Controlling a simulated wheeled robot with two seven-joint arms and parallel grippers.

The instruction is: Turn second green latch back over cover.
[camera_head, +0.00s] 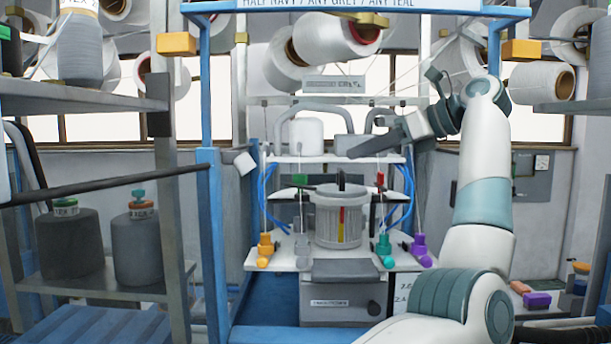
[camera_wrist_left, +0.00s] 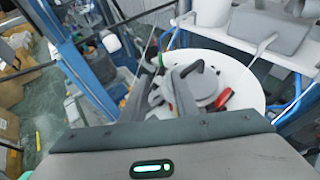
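A grey ribbed cylinder (camera_head: 338,220) stands on the white machine table (camera_head: 285,258). A green latch (camera_head: 300,186) shows at its upper left; a red piece (camera_head: 380,179) stands at its right.
A white shelf (camera_head: 290,159) with a white box (camera_head: 306,135) stands above and behind the cylinder. Blue cables (camera_head: 268,190) hang at the sides. Blue posts (camera_head: 214,245) frame the machine. Orange (camera_head: 265,248), teal (camera_head: 383,247) and purple (camera_head: 420,248) pieces stand along the table.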

